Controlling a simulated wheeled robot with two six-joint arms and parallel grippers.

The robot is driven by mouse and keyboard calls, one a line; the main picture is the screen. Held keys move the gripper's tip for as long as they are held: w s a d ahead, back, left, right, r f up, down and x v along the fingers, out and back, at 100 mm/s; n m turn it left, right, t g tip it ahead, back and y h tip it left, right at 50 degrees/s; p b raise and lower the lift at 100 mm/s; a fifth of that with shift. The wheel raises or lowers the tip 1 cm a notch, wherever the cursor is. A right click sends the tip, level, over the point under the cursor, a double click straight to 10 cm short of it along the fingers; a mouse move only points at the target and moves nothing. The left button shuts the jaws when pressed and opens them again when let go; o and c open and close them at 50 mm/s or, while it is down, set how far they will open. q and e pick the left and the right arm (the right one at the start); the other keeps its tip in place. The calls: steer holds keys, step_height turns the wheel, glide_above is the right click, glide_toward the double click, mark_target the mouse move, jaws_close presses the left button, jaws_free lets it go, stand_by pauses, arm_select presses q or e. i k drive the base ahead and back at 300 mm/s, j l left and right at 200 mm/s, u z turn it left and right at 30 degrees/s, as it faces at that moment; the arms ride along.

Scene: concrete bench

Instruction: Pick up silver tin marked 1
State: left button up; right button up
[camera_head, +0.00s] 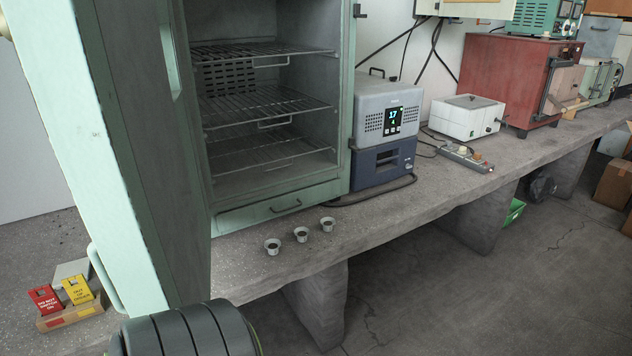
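Three small pale, silvery cup-like tins stand upright in a slanting row on the concrete bench, in front of the green cabinet. The left tin (272,246) is nearest, the middle tin (301,234) is a little farther back, and the right tin (327,224) is farthest. They stand apart from each other and look dark inside. They are too small for me to read any mark, so I cannot tell which one bears a 1. Neither of my grippers shows in the head view.
The green cabinet (284,200) stands open with wire shelves; its door (120,150) swings out at left. A grey-blue device (385,135) stands right of it. The bench edge runs close before the tins.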

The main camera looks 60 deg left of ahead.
mark_target(302, 232)
steer(key=u, duration=2)
